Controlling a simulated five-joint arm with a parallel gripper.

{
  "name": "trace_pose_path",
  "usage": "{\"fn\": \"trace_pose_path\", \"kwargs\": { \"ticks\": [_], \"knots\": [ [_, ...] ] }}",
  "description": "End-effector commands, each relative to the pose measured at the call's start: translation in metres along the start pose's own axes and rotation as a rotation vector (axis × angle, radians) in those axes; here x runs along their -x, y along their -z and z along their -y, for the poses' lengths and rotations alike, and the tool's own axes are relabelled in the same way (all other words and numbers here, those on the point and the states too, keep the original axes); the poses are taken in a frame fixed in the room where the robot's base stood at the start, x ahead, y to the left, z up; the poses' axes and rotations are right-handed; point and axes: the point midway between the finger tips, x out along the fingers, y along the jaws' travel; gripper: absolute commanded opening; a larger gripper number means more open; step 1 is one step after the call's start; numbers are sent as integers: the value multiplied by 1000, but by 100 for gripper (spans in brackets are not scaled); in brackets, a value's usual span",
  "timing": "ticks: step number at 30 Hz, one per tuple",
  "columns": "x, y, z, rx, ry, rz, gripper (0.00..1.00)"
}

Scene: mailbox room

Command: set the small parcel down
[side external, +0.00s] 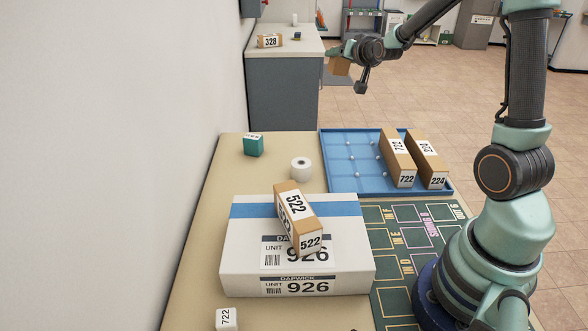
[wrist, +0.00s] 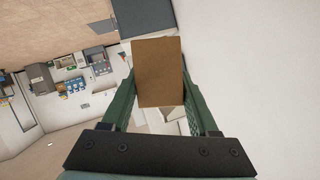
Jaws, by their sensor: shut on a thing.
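The small parcel is a brown box held in my gripper. In the wrist view the parcel (wrist: 159,72) sits between the two green fingers of my gripper (wrist: 160,100), which are shut on its sides. In the side external view the parcel (side external: 339,67) hangs at the end of my gripper (side external: 340,54), in the air beyond the far edge of the tan table (side external: 200,235). No label shows on the parcel's visible faces.
A blue tray (side external: 345,186) holds long boxes 722 (side external: 396,157) and 224 (side external: 428,160). White box 926 (side external: 297,270) carries tilted box 522 (side external: 297,215). A teal box (side external: 253,146) and a white roll (side external: 301,168) stand nearby. The far counter (side external: 290,45) bears box 328 (side external: 270,41).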

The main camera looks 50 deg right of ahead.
Motion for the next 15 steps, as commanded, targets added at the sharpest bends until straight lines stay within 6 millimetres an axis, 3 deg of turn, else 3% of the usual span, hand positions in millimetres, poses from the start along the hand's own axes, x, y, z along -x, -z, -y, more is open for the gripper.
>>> {"fn": "trace_pose_path", "kwargs": {
  "ticks": [1, 6, 10, 15],
  "knots": [
    [14, -3, 29, 17, 47, 10, 0],
    [62, -24, 102, 67, 177, 62, 0],
    [103, -43, 146, 104, 272, 99, 0],
    [147, -64, 181, 141, 367, 139, 0]
  ]
}}
